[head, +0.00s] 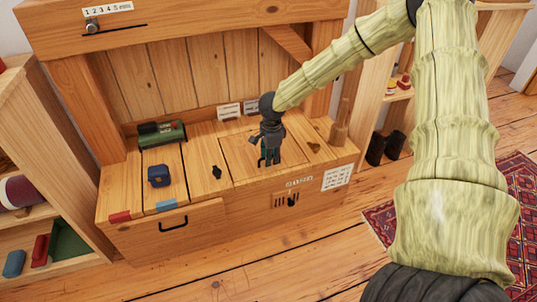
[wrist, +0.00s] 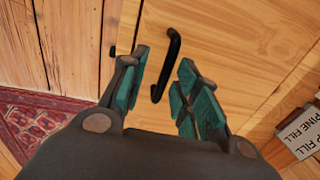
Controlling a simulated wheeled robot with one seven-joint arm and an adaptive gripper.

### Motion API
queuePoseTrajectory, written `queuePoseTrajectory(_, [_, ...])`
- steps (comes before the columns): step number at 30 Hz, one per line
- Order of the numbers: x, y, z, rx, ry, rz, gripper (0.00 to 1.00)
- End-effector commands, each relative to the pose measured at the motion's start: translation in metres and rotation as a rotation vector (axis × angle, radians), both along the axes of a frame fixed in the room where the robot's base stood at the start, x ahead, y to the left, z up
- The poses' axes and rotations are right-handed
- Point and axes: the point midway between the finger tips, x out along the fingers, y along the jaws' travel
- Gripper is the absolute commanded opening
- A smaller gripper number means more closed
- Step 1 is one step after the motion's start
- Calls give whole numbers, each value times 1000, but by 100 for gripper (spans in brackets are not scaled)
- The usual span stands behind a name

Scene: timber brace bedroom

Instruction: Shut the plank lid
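The plank lid (head: 240,150) looks like the square wooden panel in the top of the timber bench, right of centre in the head view. It seems to lie about level with the bench top; I cannot tell whether it is fully down. My gripper (head: 269,162) points down over this panel and covers part of it. In the wrist view my gripper (wrist: 163,66) is open, its teal-padded fingers apart. A black bar handle (wrist: 172,50) on a wooden panel (wrist: 225,45) shows between the fingers. Contact is not clear. The handle is hidden in the head view.
A green-and-black object (head: 162,133), a blue box (head: 159,175) and a small dark item (head: 216,171) are on the bench's left part. A drawer handle (head: 173,223) is on its front. Shelves flank it. A red rug (head: 510,185) lies right.

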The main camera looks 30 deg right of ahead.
Motion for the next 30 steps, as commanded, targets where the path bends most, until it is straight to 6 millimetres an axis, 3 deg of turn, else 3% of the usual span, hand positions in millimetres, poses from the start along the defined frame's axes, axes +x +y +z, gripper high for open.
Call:
queuePoseTrajectory(11, [1,0,16,1,-5,-1,31])
queuePoseTrajectory(30, [-8,2,109,0,-3,0,31])
